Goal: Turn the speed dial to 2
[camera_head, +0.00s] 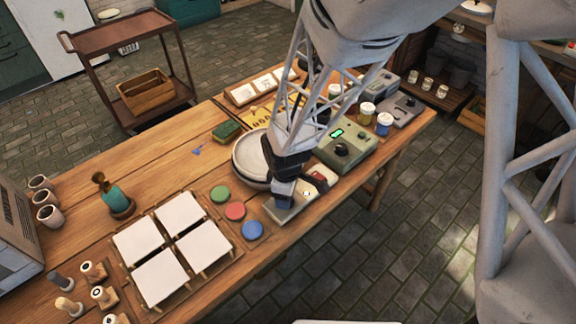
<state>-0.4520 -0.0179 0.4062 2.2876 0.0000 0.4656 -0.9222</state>
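My gripper (284,199) points down onto a small pale control box (301,208) at the table's front edge. It hides much of the box's top, and a small light marking shows beside the fingertips. Whether a dial sits under the fingers, and whether they are shut on it, I cannot tell. A grey-green unit (355,158) with a lit green display stands to the right, with a dark round dial (342,148) on it. No numbers are readable. A grey unit (404,110) with a dark knob stands further back.
A round pale plate or wheel (246,158) lies behind my gripper, partly hidden. Green, red and blue discs (235,211) lie left, beside white tiles (160,277). Paint jars (384,124) stand behind the grey-green unit.

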